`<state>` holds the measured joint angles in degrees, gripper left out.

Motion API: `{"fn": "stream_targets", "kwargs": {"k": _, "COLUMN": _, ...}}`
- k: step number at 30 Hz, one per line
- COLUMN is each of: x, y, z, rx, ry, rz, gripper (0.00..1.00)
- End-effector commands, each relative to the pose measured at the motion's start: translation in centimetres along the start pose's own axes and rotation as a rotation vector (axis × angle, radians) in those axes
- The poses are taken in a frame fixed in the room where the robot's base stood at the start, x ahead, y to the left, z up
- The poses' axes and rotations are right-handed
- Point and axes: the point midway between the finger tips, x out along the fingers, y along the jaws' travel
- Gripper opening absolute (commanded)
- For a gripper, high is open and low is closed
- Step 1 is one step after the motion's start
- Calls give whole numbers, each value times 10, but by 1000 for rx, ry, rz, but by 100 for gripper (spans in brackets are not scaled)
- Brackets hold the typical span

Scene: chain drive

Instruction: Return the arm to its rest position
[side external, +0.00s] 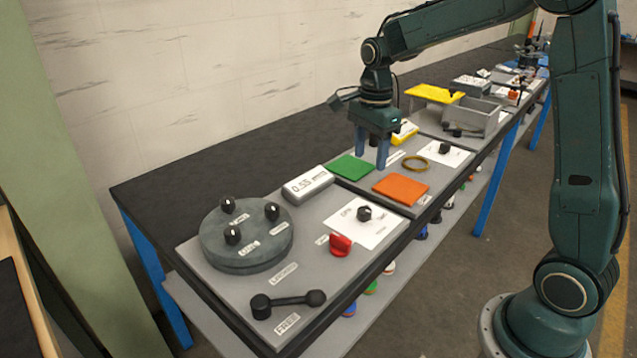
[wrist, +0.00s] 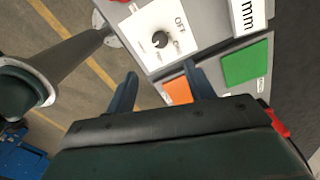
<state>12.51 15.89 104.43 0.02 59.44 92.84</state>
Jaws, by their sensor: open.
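My gripper (side external: 371,160) is in the side external view, pointing down with its two blue fingers apart and nothing between them. It hangs above the bench near the green pad (side external: 352,168) and the orange pad (side external: 401,189). In the wrist view my gripper (wrist: 160,88) also shows with spread, empty fingers. There the orange pad (wrist: 178,91) is partly hidden by a finger and the green pad (wrist: 247,63) lies to the right.
A round grey turntable (side external: 246,243) with black knobs, a display box (side external: 308,185), a red knob (side external: 340,245) and a black lever (side external: 288,302) occupy the near end. A brass-coloured ring (side external: 416,163) lies right of my gripper. A grey bin (side external: 475,118) and yellow plate (side external: 434,93) stand farther back.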

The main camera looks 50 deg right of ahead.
Motion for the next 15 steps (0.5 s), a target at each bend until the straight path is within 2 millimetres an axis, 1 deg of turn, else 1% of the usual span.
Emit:
{"fn": "stream_targets", "kwargs": {"k": 5, "x": -11, "y": 10, "z": 4, "rx": -78, "ry": -1, "rz": -24, "gripper": 53}}
{"fn": "stream_targets", "kwargs": {"k": 8, "x": -21, "y": 21, "z": 7, "rx": -163, "ry": 0, "rz": -47, "gripper": 53}}
{"fn": "stream_targets", "kwargs": {"k": 11, "x": -34, "y": 36, "z": 11, "rx": -276, "ry": 4, "rz": -78, "gripper": 53}}
{"fn": "stream_targets", "kwargs": {"k": 15, "x": -51, "y": 60, "z": 17, "rx": -460, "ry": 16, "rz": -128, "gripper": 53}}
